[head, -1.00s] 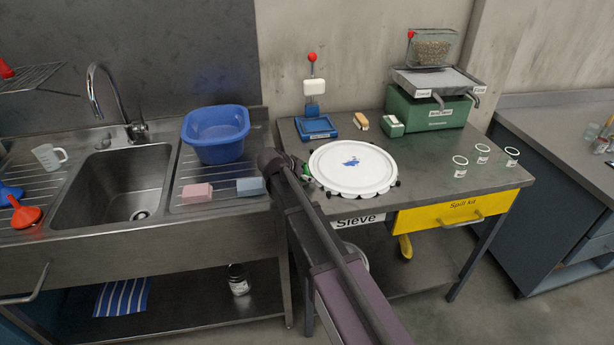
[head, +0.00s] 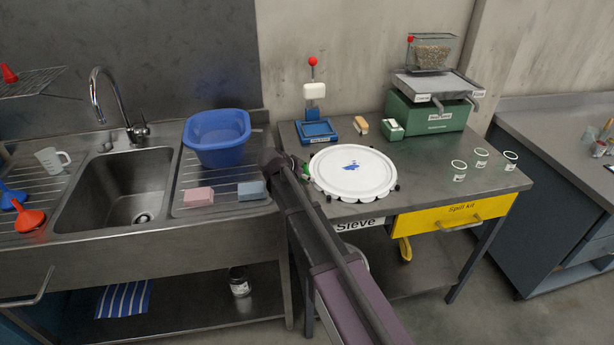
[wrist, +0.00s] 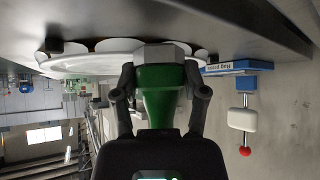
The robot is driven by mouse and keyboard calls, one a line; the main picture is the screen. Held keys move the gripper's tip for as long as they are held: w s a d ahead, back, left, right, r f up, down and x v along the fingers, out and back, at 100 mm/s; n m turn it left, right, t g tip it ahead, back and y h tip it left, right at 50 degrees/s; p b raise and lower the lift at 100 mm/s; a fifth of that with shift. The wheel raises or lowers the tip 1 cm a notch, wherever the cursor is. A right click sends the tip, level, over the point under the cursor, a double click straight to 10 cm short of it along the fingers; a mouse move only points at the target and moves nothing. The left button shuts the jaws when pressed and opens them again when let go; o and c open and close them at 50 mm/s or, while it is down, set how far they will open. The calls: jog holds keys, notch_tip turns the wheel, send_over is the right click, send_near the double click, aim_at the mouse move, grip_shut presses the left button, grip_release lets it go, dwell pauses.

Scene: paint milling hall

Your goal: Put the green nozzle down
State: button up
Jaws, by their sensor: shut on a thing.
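My gripper (wrist: 160,84) is shut on the green nozzle (wrist: 160,103), with one finger on each side of it in the wrist view. The nozzle has a wide green body with a grey end and narrows toward my palm. In the head view only a small green part of the nozzle (head: 305,169) shows at the left edge of the white round sieve (head: 352,181), because my arm hides the rest. In the wrist view the sieve (wrist: 95,64) lies close behind the nozzle. I cannot tell whether the nozzle touches the bench.
The steel bench (head: 428,188) carries a blue press (head: 317,131), a green machine (head: 428,118) and several small jars (head: 459,171). Left of it are pink (head: 199,196) and blue (head: 251,190) blocks, a blue basin (head: 217,138) and the sink (head: 115,190). The bench's front middle is clear.

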jog(key=shift+r+p, duration=0.35)
jog(key=shift+r, duration=0.3)
jog(key=s+a+r+p, duration=0.1)
jog(key=s, duration=0.6)
jog(key=s+a+r+p, duration=0.1)
jog(key=s+a, duration=0.1)
jog(key=s, duration=0.6)
jog(key=shift+s+a, duration=0.3)
jog(key=shift+d, duration=0.15)
